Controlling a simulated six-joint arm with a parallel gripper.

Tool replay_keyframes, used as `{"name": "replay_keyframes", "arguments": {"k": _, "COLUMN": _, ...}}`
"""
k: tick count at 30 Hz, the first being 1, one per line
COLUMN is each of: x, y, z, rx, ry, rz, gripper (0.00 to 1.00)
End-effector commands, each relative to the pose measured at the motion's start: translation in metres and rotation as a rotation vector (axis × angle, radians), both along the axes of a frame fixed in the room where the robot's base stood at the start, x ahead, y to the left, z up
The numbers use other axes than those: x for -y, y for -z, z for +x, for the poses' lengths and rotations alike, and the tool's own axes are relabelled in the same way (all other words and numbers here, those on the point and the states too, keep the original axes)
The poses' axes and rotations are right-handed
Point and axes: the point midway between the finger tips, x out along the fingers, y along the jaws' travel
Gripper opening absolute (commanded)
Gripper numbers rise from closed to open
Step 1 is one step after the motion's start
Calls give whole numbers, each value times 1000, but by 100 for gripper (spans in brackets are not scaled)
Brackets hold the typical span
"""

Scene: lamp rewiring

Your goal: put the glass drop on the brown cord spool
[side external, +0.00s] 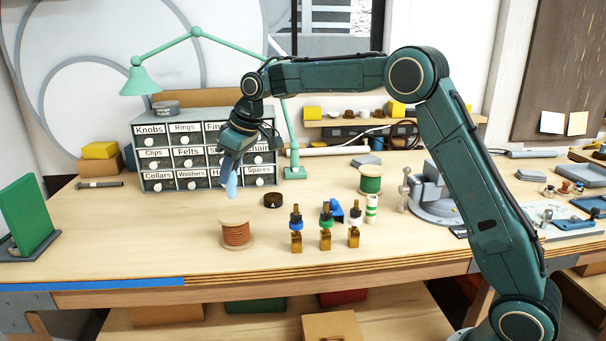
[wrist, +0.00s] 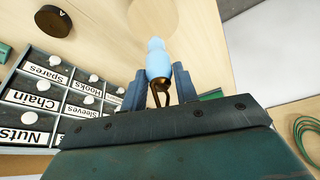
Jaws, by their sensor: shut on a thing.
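My gripper (side external: 231,164) is shut on the glass drop (side external: 231,186), a light blue elongated piece that hangs below the jaws in the side view. In the wrist view the drop (wrist: 158,62) sticks out between the blue fingers (wrist: 158,88), with a brass-coloured wire loop at its near end. The brown cord spool (side external: 236,235) stands upright on the bench, just below the drop, with a visible gap between them. A pale round disc (wrist: 153,16) at the top of the wrist view looks like the spool's top.
A dark round disc (side external: 272,200) lies right of and behind the spool. Several brass lamp fittings (side external: 325,232) stand further right, with a green spool (side external: 370,182) behind. The labelled drawer cabinet (side external: 205,150) stands behind my gripper. The bench left of the brown spool is clear.

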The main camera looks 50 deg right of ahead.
Motion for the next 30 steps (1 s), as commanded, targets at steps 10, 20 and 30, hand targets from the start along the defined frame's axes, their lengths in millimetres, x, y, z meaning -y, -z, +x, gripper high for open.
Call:
{"name": "replay_keyframes", "arguments": {"k": 10, "x": 0, "y": 20, "z": -1, "rx": -3, "ry": -2, "rz": 0, "gripper": 8}}
{"name": "replay_keyframes", "arguments": {"k": 20, "x": 0, "y": 40, "z": 0, "rx": 0, "ry": -1, "rz": 0, "gripper": 8}}
{"name": "replay_keyframes", "arguments": {"k": 30, "x": 0, "y": 43, "z": 0, "rx": 0, "ry": 0, "rz": 0, "gripper": 8}}
